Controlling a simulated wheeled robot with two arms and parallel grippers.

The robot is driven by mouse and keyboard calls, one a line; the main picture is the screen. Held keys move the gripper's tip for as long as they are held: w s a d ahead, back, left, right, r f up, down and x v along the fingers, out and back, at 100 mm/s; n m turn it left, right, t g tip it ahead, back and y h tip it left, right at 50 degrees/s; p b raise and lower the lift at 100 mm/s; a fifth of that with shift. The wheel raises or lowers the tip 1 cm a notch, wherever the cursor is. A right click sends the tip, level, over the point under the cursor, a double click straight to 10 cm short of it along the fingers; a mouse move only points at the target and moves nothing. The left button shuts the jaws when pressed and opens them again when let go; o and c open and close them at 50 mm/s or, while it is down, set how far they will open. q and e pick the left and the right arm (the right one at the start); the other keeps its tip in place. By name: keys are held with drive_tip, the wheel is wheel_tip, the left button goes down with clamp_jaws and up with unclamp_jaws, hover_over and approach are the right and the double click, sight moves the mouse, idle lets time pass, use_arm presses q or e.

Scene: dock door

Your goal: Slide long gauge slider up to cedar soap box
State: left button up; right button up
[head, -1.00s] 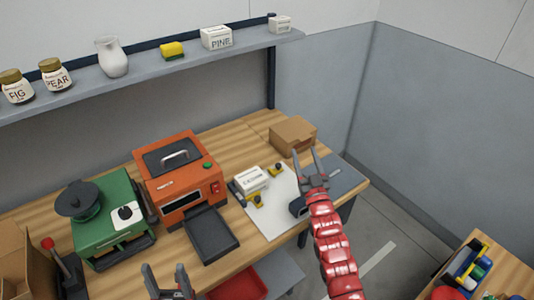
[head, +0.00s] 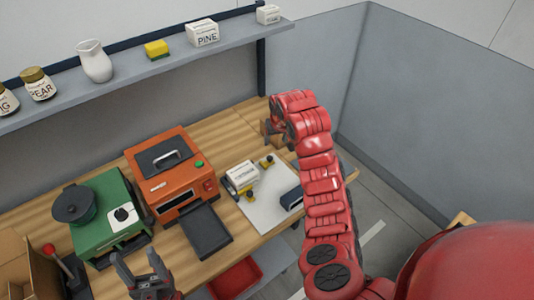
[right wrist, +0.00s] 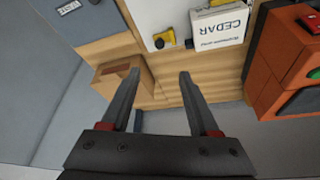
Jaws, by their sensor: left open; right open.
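The white cedar soap box (head: 242,174) lies on a pale board (head: 268,212) on the bench; in the right wrist view its CEDAR label (right wrist: 219,24) shows upside down. A yellow-and-black slider piece (head: 267,160) is at the box's far right, apart from it; it also shows in the right wrist view (right wrist: 163,39). Another yellow piece (head: 250,195) is at the box's near side. I cannot tell which is the long gauge slider. My right gripper (right wrist: 158,74) is open and empty above the bench's back edge; my arm mostly hides it in the head view. My left gripper (head: 135,256) is open and empty at the bench front.
A cardboard box (right wrist: 124,85) is beside the right gripper's fingers. An orange machine (head: 172,175) and a green machine (head: 108,212) stand left of the board. A dark blue object (head: 292,199) lies on the board's right side. A shelf (head: 130,84) runs above the bench.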

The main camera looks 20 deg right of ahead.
drive_tip(key=b, duration=0.3)
approach(270, 158)
drive_tip(key=b+x, duration=0.4)
drive_tip(key=x, duration=0.2)
drive_tip(key=shift+f, duration=0.3)
drive_tip(key=shift+b+x, duration=0.8)
drive_tip(key=shift+w+r, duration=0.1)
drive_tip(key=shift+w, duration=0.05)
drive_tip(key=shift+c, duration=0.2)
clamp_jaws()
